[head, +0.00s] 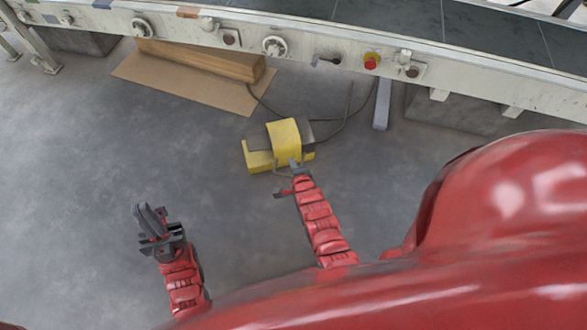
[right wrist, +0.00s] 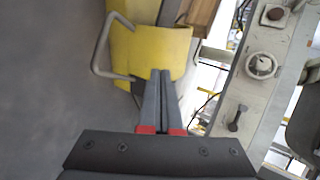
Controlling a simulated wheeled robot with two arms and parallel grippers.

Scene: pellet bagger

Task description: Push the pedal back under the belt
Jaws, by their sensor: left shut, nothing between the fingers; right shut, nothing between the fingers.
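The yellow foot pedal (head: 284,137) stands on the floor in front of the belt, with a dark pad and a cable running back toward the frame. In the right wrist view the pedal (right wrist: 150,45) shows its yellow cover and a grey wire handle at its left. My right gripper (head: 295,164) is shut and empty, its fingertips at the near side of the pedal. In the right wrist view its fingertips (right wrist: 160,72) overlap the yellow cover; I cannot tell whether they touch. My left gripper (head: 149,216) is shut and empty over bare floor, left of the pedal.
The conveyor belt frame (head: 320,58) with knobs and a red button (head: 371,62) runs across the back. A wooden beam (head: 200,60) on cardboard (head: 175,90) lies left of the pedal. A grey leg (head: 382,105) stands at its right. The floor at left is clear.

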